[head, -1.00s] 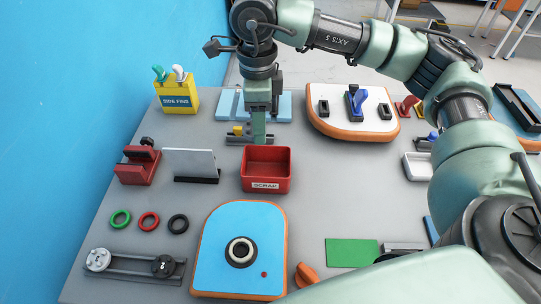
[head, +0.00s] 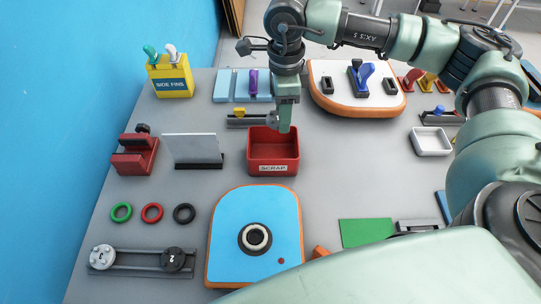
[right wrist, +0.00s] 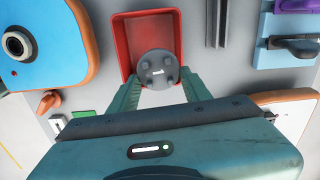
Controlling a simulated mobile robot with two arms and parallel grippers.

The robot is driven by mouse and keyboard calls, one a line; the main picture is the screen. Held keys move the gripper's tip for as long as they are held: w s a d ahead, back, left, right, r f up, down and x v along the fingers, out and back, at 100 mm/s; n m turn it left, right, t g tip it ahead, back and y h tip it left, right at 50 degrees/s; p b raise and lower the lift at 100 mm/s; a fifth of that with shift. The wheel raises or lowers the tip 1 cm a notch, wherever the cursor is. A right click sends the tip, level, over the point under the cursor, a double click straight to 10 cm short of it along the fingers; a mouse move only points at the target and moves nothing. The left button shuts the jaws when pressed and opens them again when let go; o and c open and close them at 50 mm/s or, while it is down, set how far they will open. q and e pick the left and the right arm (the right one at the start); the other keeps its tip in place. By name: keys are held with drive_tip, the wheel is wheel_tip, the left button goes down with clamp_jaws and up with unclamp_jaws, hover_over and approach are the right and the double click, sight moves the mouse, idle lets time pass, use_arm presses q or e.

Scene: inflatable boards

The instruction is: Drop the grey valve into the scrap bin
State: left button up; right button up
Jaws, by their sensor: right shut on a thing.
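The grey valve (right wrist: 157,69) is a round, lobed disc with a small pale mark, seen in the right wrist view between the fingertips of my right gripper. My right gripper is shut on it. In the head view my right gripper (head: 285,127) points down over the back part of the scrap bin, and the valve is hard to make out there. The scrap bin (head: 273,168) is an open red box labelled SCRAP. In the right wrist view the red bin (right wrist: 122,45) lies below and beyond the valve, which overlaps its opening. My left gripper is not in view.
A blue board with an orange edge (head: 228,225) lies in front of the bin. A grey plate on a stand (head: 193,148) is to its left. A rail with a yellow knob (head: 238,122) sits behind it. A white board (head: 330,72) is at the back right. Open table lies right of the bin.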

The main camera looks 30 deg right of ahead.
drive_tip(key=shift+f, duration=0.2)
drive_tip(key=o, duration=1.4)
wheel_tip(320, 180, up, 7)
drive_tip(key=shift+r+b, duration=0.15)
drive_tip(key=shift+b, duration=0.6)
drive_tip(key=shift+r, duration=0.3)
